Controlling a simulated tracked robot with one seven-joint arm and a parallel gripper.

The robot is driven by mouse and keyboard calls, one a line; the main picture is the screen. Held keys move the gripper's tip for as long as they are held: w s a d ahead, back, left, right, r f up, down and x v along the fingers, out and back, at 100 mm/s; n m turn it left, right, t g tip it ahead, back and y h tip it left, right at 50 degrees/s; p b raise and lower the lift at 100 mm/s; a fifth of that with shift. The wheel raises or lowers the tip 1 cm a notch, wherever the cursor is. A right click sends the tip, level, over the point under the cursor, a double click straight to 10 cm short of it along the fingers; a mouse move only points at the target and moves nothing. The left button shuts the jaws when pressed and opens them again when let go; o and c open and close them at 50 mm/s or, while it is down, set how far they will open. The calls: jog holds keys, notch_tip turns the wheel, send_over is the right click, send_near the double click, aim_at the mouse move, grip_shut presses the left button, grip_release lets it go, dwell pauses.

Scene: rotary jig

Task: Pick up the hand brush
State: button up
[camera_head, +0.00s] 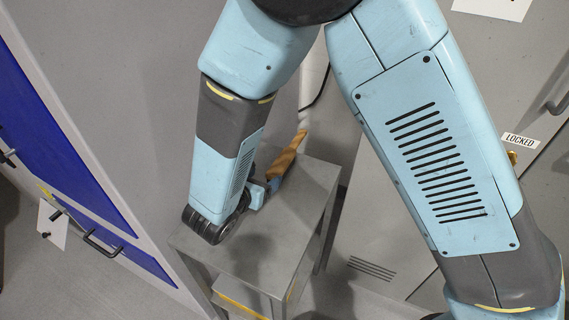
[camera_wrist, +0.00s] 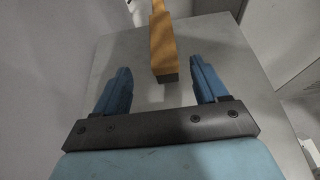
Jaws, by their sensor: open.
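The hand brush has an orange-brown wooden body and shows in the wrist view (camera_wrist: 162,45), with a dark end towards me and a narrower part running off the top edge. In the head view the brush (camera_head: 291,155) is at the far edge of a small grey table (camera_head: 300,215), partly hidden by my arm. My gripper (camera_wrist: 162,80) is open, one blue finger on each side of the brush's near end, with clear gaps. In the head view my gripper (camera_head: 268,190) is mostly hidden behind my wrist. I cannot tell its height above the tabletop.
A blue-panelled cabinet (camera_head: 70,130) with black handles stands at the left. A grey cabinet with a "LOCKED" label (camera_head: 520,140) stands at the right. A grey wall or panel is close behind the table. The tabletop's near part is bare.

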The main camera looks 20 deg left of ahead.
aim_at(277, 168)
jog(key=x, duration=1)
jog(key=shift+d+r, duration=0.15)
jog(key=shift+d, duration=0.05)
